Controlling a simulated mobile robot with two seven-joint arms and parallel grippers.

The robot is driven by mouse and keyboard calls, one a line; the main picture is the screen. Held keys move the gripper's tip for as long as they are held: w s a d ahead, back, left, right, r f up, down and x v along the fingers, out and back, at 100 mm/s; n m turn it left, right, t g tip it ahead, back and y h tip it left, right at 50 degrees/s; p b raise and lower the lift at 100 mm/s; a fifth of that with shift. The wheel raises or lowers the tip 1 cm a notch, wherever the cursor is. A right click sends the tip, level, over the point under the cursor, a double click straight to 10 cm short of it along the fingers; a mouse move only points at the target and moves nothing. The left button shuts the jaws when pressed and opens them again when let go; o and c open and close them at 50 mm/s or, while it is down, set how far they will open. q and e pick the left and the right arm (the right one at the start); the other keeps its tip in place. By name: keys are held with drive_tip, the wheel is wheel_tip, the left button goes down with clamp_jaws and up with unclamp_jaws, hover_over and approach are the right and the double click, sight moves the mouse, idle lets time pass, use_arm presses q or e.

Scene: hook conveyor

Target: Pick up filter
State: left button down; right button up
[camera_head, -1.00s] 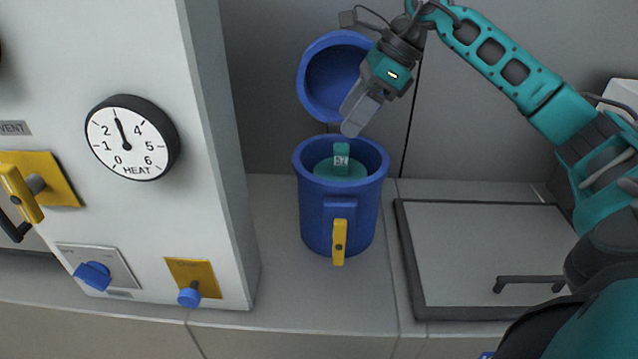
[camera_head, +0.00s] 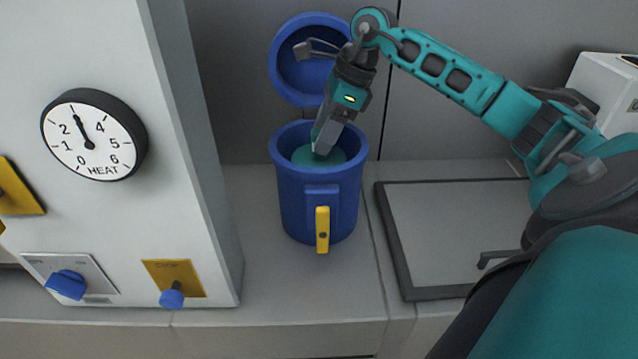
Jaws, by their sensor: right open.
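The filter (camera_head: 337,157) is a teal disc inside the blue canister (camera_head: 320,205), which stands upright with its round lid (camera_head: 303,68) open behind it. My right gripper (camera_head: 325,143) points down into the canister mouth, its fingers at the filter's top. The gripper is open; the fingers hide the filter's raised handle, so I cannot tell whether they touch it. My left gripper is not in view.
A yellow latch (camera_head: 322,230) is on the canister's front. A white panel with a heat dial (camera_head: 93,135) and blue knobs stands to the left. A framed grey hatch (camera_head: 450,225) with a dark handle lies to the right.

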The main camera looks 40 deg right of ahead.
sight(306, 156)
drive_tip(key=x, duration=0.3)
drive_tip(key=shift+f, duration=0.1)
drive_tip(key=shift+d, duration=0.1)
clamp_jaws()
idle(0.3)
